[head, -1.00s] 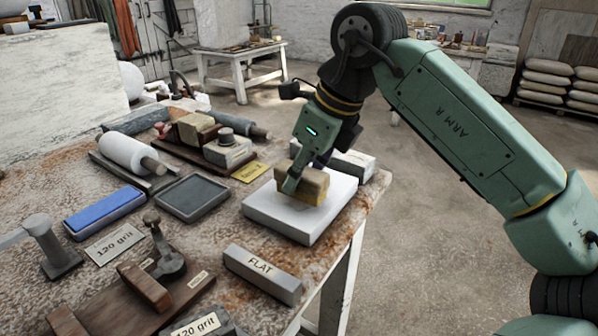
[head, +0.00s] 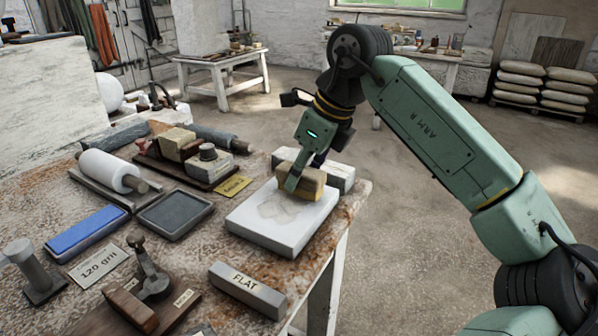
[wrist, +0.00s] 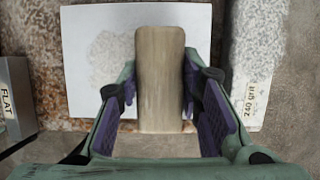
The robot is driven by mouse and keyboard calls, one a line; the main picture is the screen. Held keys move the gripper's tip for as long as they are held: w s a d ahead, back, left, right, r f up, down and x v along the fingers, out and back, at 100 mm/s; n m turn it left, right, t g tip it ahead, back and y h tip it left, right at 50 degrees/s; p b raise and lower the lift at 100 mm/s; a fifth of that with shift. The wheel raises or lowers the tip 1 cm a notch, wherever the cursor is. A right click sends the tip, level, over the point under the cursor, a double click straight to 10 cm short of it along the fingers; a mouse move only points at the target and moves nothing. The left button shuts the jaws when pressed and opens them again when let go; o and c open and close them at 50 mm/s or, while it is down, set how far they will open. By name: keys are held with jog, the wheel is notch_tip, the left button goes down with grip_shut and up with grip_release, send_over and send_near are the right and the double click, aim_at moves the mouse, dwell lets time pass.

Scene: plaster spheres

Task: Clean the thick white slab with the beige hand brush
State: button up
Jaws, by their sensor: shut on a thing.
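The thick white slab (head: 272,236) lies flat near the right edge of the stone-topped table, with a greyish smudged patch on its top, left of the brush. The patch also shows in the wrist view on the slab (wrist: 88,75). My gripper (head: 293,183) is shut on the beige hand brush (head: 308,186), over the far right part of the slab. In the wrist view the brush (wrist: 160,75) stands between my two fingers (wrist: 160,100). Its underside is hidden, so I cannot tell for sure whether it touches the slab.
A grey block marked FLAT (head: 247,288) lies in front of the slab. A pale block (head: 335,174) lies behind it, labelled 240 grit in the wrist view (wrist: 255,95). A grey tray (head: 175,214) and a blue-topped stone (head: 88,230) lie to the left. Open floor is at right.

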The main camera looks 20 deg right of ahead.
jog(key=shift+f+b, duration=0.45)
jog(key=shift+f, duration=0.1)
dwell(0.4)
jog(key=shift+s+d, duration=0.35)
jog(key=shift+s, duration=0.1)
jog(key=shift+s+d, duration=0.35)
jog(key=shift+s, duration=0.05)
jog(key=shift+w+a, duration=0.1)
jog(key=shift+w+a+r, duration=0.1)
jog(key=shift+w+a, duration=0.4)
jog(key=shift+w, duration=0.15)
jog(key=shift+w+a, duration=0.8)
jog(key=shift+w, duration=0.2)
jog(key=shift+s+d, duration=0.1)
